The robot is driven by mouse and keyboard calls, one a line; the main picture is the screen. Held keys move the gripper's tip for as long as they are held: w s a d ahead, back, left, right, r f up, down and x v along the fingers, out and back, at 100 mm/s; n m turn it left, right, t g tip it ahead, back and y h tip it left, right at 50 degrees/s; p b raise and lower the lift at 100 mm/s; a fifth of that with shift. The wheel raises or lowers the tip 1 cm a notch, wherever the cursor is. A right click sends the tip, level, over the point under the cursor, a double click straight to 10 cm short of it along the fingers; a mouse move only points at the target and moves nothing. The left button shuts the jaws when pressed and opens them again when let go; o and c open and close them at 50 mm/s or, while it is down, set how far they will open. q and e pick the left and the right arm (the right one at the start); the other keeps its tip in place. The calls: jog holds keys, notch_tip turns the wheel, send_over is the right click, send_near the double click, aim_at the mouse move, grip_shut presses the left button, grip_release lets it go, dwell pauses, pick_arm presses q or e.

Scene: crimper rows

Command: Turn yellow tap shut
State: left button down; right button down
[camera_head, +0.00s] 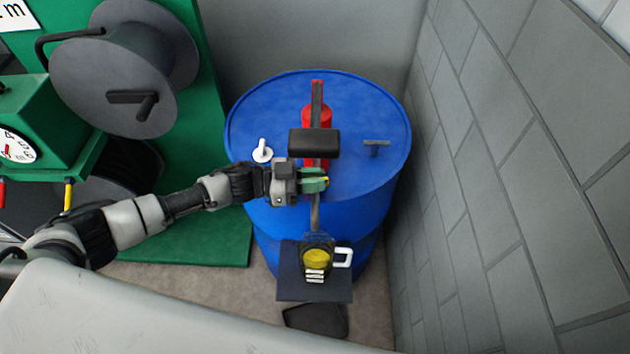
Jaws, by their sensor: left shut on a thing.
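A blue barrel (258,112) stands in the corner with a red upright part (323,114) and a grey bar on its lid. My left gripper (322,181), with green fingertips, is at the barrel's front rim, in front of the grey pipe. It is shut on a small yellow piece, which looks like the yellow tap (326,181); the fingers hide most of it. The tap's turn angle cannot be told. Below it, a dark vessel with a white handle (343,257) shows a yellow round surface (317,259). My right gripper is not in view.
The vessel stands on a dark plate (290,285). A white fitting (262,152) and a dark T-shaped fitting (376,146) are on the lid. A grey block wall (500,170) is close on the right. A green frame with a grey reel (115,70) stands left.

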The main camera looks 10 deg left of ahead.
pick_arm(q)
jog(key=shift+r+m+g, duration=0.1)
jog(key=shift+m+g, duration=0.5)
jog(key=shift+g, duration=0.2)
jog(key=c, duration=1.1)
grip_release()
jog(key=a+b, duration=0.1)
jog(key=a, duration=0.2)
jog(key=s+a+b, duration=0.1)
jog(key=a, duration=0.3)
jog(key=s+a+b, duration=0.1)
jog(key=a+b, duration=0.1)
jog(key=a, duration=0.1)
jog(key=shift+a, duration=0.25)
